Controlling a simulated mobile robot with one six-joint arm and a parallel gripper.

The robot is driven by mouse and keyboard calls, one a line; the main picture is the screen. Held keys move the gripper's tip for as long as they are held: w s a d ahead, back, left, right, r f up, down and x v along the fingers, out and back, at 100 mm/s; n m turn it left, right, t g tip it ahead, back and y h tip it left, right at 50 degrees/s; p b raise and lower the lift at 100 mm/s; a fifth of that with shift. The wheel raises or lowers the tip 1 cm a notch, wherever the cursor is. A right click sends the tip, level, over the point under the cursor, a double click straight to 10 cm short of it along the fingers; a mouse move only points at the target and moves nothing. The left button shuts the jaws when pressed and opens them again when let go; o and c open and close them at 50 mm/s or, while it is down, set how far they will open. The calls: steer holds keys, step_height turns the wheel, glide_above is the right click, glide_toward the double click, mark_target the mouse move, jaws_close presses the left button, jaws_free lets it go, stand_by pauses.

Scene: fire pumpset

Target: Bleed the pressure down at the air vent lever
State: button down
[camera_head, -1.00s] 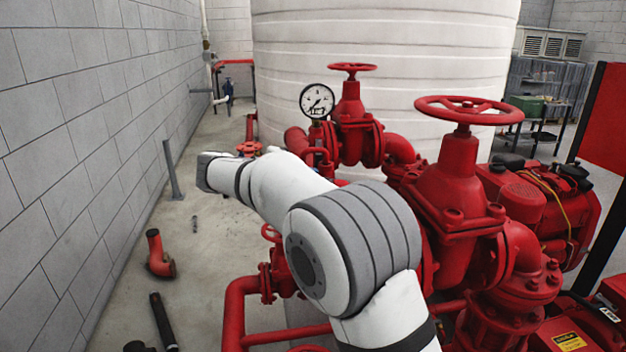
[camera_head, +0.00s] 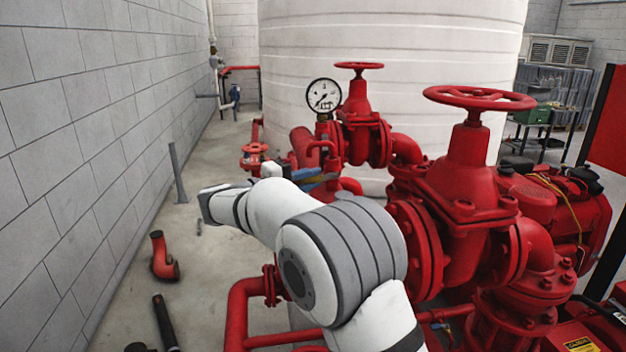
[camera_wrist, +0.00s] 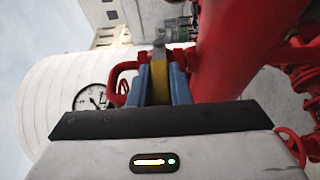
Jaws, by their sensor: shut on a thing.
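My gripper (camera_wrist: 158,78) has blue fingers that are shut on a narrow yellow lever (camera_wrist: 159,88), with a grey metal end (camera_wrist: 159,50) beyond the fingertips. I take this for the air vent lever. In the head view my gripper (camera_head: 316,177) shows partly, beyond my white arm and beside the red pipework; the lever is mostly hidden there. The round white pressure gauge (camera_head: 323,95) stands above and behind it, with its needle towards the lower left. The gauge also shows in the wrist view (camera_wrist: 90,97), left of the fingers. Its reading is too small to tell.
A red looped handle (camera_wrist: 122,82) is close to the fingers' left side, and a thick red pipe (camera_wrist: 235,45) is close on the right. Large red valves with handwheels (camera_head: 479,98) stand right of my arm.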

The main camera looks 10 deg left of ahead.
steer(key=shift+d, duration=0.2)
steer(key=c, duration=1.5)
jaws_free()
steer(key=shift+w+d, duration=0.1)
steer(key=shift+w, duration=0.05)
steer(key=shift+o, duration=0.8)
steer(key=shift+a, duration=0.2)
steer(key=v, duration=0.7)
steer(key=shift+s+a, duration=0.2)
steer(key=shift+s, duration=0.05)
